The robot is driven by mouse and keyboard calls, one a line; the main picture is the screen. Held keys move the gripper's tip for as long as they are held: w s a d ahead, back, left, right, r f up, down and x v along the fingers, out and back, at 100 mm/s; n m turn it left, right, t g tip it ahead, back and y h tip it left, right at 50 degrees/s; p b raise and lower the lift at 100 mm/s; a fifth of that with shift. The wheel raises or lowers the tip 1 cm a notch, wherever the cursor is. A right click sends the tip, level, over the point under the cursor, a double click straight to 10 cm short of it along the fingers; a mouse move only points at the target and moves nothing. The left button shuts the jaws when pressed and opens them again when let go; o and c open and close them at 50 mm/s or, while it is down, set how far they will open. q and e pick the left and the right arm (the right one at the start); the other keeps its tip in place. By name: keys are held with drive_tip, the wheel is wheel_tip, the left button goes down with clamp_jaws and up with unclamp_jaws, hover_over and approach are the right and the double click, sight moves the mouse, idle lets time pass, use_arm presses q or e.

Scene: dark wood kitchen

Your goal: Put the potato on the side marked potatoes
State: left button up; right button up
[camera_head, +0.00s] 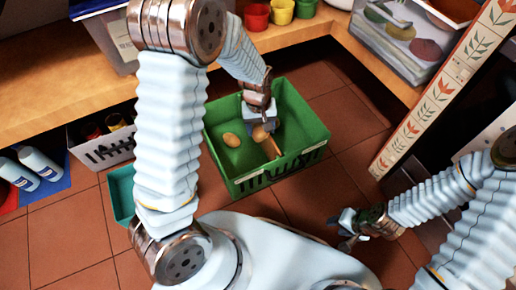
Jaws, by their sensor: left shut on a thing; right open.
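A green crate (298,158) stands on the tiled floor in front of me. My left gripper (261,124) reaches down inside the crate and is shut on a brownish potato (259,134), which shows just below its fingers. Another yellowish potato (231,140) lies in the left part of the crate. A thin orange-brown strip (273,149) shows just right of the held potato; I cannot tell what it is. No potatoes marking is readable in this view. My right gripper (347,229) is open and empty above the floor, right of and nearer than the crate.
A white basket (103,150) with bottles and a teal bin (122,194) stand left of the crate. A wooden counter (284,45) runs behind, with red, yellow and green cups and clear boxes on it. A patterned post (440,95) rises at the right. Floor right of the crate is clear.

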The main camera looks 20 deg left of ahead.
use_arm(q)
wheel_tip(320, 180, down, 6)
drive_tip(key=a+n, duration=0.2)
drive_tip(key=n, duration=0.1)
drive_tip(key=n+b, duration=0.5)
hover_over(244, 167)
wheel_tip(244, 167, down, 15)
drive_tip(key=shift+a+f, duration=0.1)
drive_tip(key=shift+f, duration=0.05)
wheel_tip(244, 167, down, 5)
drive_tip(key=shift+r+b, duration=0.1)
drive_tip(key=shift+b, duration=0.7)
drive_tip(key=shift+r+y, duration=0.1)
drive_tip(key=shift+y, duration=0.2)
use_arm(e)
wheel_tip(244, 167, down, 6)
drive_tip(key=shift+w+d, duration=0.2)
drive_tip(key=shift+d, duration=0.1)
drive_tip(key=shift+f, duration=0.15)
use_arm(q)
drive_tip(key=shift+f, duration=0.2)
drive_tip(key=o, duration=1.2)
drive_tip(key=shift+r, duration=0.1)
drive_tip(key=shift+c, duration=0.2)
